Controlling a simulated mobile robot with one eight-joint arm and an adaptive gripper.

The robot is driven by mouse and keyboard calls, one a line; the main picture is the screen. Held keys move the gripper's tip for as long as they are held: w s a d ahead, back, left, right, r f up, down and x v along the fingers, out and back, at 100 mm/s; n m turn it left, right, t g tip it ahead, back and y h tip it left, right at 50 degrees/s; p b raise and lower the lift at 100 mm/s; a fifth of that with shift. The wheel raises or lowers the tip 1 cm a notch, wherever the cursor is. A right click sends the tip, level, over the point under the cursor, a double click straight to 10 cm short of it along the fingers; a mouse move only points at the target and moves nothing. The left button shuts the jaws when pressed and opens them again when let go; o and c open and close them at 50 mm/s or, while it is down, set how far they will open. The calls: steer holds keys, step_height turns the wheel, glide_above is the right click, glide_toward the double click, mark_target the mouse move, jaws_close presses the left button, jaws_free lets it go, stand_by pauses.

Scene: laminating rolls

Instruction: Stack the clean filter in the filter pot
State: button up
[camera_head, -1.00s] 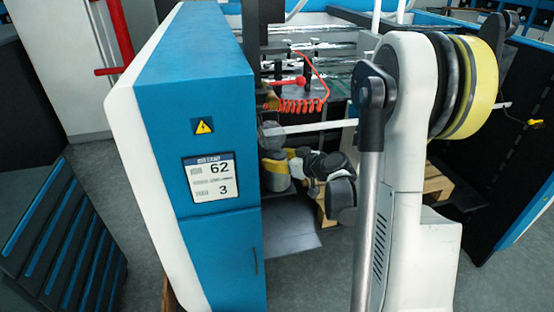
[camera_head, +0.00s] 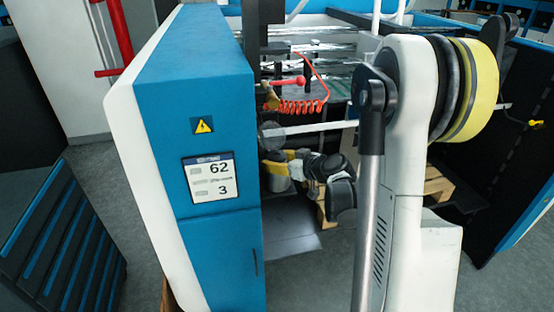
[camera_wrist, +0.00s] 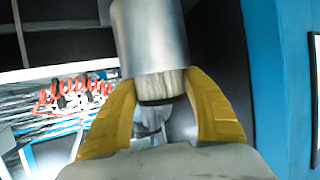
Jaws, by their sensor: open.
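In the wrist view, a grey metal cylinder (camera_wrist: 148,38), which looks like the filter pot, hangs down from the top edge. A pale, pleated band (camera_wrist: 162,85), which looks like the clean filter, shows at its lower end, with a dark rim below. I cannot tell how far the pale part sits inside the cylinder. My gripper (camera_wrist: 160,80) is open, its two yellow fingers on either side of the pale part. Whether they touch it is unclear.
The tall blue and white cabinet (camera_head: 222,250) stands close to the left of my arm. A red coiled hose (camera_head: 303,106) and machine rollers (camera_head: 330,58) are behind it. A wooden pallet (camera_head: 438,183) lies low behind my arm. A dark drawer unit (camera_head: 60,245) is at the left.

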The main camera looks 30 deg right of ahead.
steer(key=shift+s+r+p, duration=0.3)
steer(key=shift+r, duration=0.05)
steer(key=v, duration=1)
steer(key=s+a+r+g, duration=0.1)
steer(key=s+a+g, duration=0.15)
steer(key=a, duration=0.55)
steer(key=s+a+r+g, duration=0.1)
steer(key=s+a+g, duration=0.1)
steer(key=s+a, duration=0.35)
steer(key=s+a+r+m+g+h, duration=0.1)
steer(key=s+a+m+h, duration=0.1)
steer(key=s+a, duration=0.4)
steer(key=s, duration=0.3)
steer(key=shift+s+a+r+g+h, duration=0.2)
steer(key=shift+a+g+h, duration=0.05)
steer(key=shift+g+h, duration=0.1)
steer(key=shift+f, duration=0.15)
